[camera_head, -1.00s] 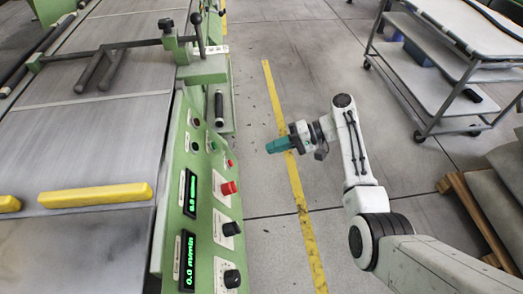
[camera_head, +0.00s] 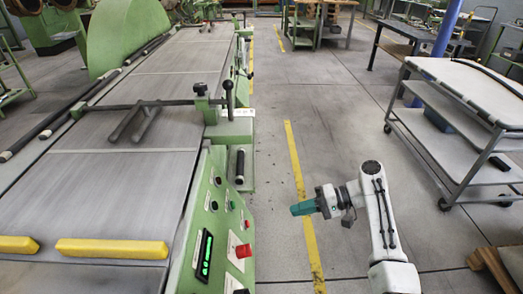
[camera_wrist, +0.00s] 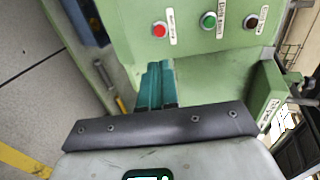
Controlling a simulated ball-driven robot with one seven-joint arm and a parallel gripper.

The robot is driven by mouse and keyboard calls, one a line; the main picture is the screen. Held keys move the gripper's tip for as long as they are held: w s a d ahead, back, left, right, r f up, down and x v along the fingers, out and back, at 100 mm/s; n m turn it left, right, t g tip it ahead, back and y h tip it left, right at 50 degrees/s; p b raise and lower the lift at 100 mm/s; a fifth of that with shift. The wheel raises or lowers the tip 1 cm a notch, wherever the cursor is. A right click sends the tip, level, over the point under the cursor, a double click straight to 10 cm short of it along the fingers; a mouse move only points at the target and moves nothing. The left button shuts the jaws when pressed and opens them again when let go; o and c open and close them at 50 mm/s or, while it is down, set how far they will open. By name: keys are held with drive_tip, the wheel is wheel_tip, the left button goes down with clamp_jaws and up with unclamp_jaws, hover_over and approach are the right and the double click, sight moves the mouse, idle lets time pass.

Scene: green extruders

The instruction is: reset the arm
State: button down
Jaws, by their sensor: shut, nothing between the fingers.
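My gripper (camera_head: 303,208) has teal fingers and sits at the end of my white arm, to the right of the green machine's control panel (camera_head: 212,225). It is over the floor near the yellow line and points left toward the panel. In the wrist view the teal fingers (camera_wrist: 156,85) are together with nothing between them. Beyond them the wrist view shows the green machine front with a red button (camera_wrist: 160,29) and a green button (camera_wrist: 208,19). My gripper is apart from the panel in the head view.
A long grey machine bed (camera_head: 140,190) with yellow bars (camera_head: 112,248) fills the left. A grey shelf cart (camera_head: 460,135) stands at the right. A wooden pallet (camera_head: 490,268) is at the lower right. The floor aisle (camera_head: 330,100) ahead is clear.

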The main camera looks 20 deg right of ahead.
drive_tip(key=s+a+f+n+g+h+p, duration=0.1)
drive_tip(key=s+a+f+h+p, duration=0.2)
drive_tip(key=s, duration=0.5)
drive_tip(key=s+a+f+n+g+h+p, duration=0.1)
drive_tip(key=s+f+g+h, duration=0.15)
drive_tip(key=s+f, duration=0.45)
drive_tip(key=s+d+r+h+p, duration=0.1)
drive_tip(key=s+r+h, duration=0.1)
drive_tip(key=s, duration=0.5)
drive_tip(key=s+d+r+h+p, duration=0.1)
drive_tip(key=s+r+h, duration=0.2)
drive_tip(key=s+r, duration=0.2)
drive_tip(key=s+d+r+n+h+p, duration=0.1)
drive_tip(key=s+r, duration=0.3)
drive_tip(key=s, duration=0.5)
drive_tip(key=shift+d+h+p, duration=0.5)
drive_tip(key=shift+h, duration=0.35)
drive_tip(key=shift+r, duration=0.1)
